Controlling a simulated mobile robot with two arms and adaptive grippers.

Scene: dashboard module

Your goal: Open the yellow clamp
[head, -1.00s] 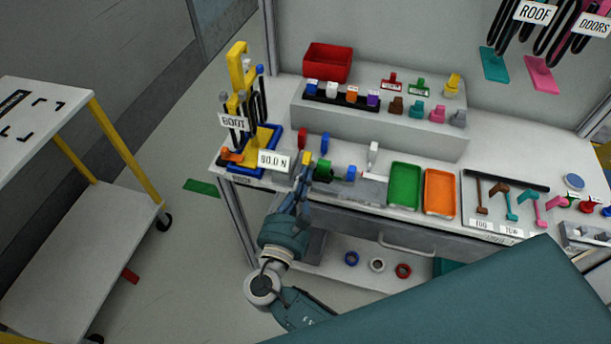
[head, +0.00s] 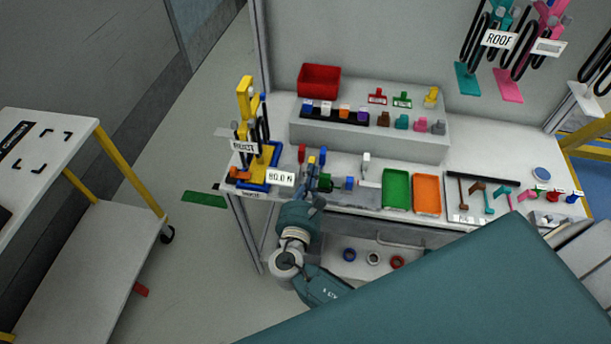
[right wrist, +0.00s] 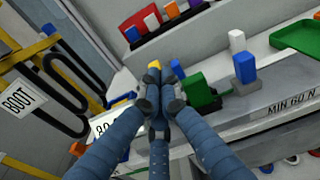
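The yellow clamp (head: 311,158) stands near the front left edge of the workbench, among red, blue, green and white clamps. In the right wrist view only its yellow tip (right wrist: 154,64) shows, just past my fingertips. My right gripper (head: 314,183) reaches up to it from the front. In the right wrist view its fingers (right wrist: 158,92) are drawn close together around the lower part of the clamp's handle, which they hide. My left gripper is in neither view.
A green clamp (right wrist: 198,92) and a blue one (right wrist: 244,68) are close on the right. A labelled BOOT rack (head: 262,160) stands at left. Green (head: 397,188) and orange (head: 427,194) trays lie to the right.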

